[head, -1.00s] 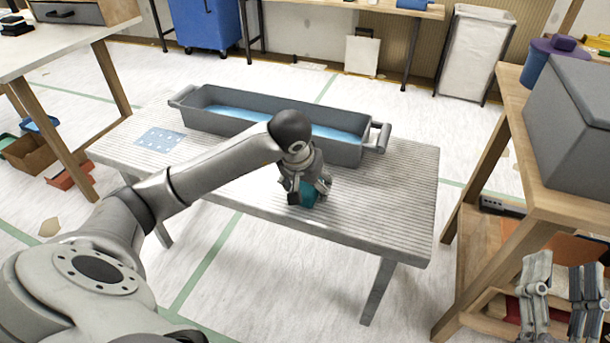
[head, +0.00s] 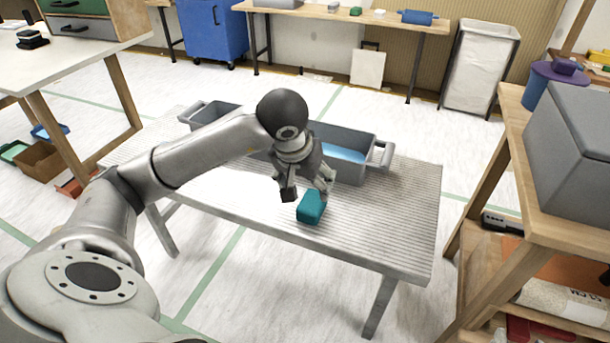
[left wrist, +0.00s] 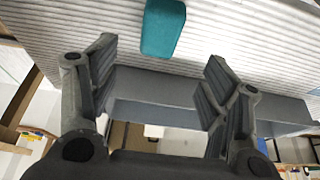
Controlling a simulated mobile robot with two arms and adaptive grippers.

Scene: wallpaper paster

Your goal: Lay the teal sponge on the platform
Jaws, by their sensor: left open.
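The teal sponge (head: 311,206) lies flat on the ribbed grey platform (head: 385,225), near its front edge. It also shows at the top of the left wrist view (left wrist: 163,28), beyond the fingertips. My left gripper (head: 305,193) is open and empty, just above and behind the sponge, apart from it. In the left wrist view its two fingers (left wrist: 160,75) are spread wide with nothing between them. My right gripper does not show in the views of now.
A long grey trough (head: 352,172) with blue liquid stands on the back of the platform, partly hidden by my left arm. A wooden workbench with a grey box (head: 570,150) stands at the right. The platform's right part is clear.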

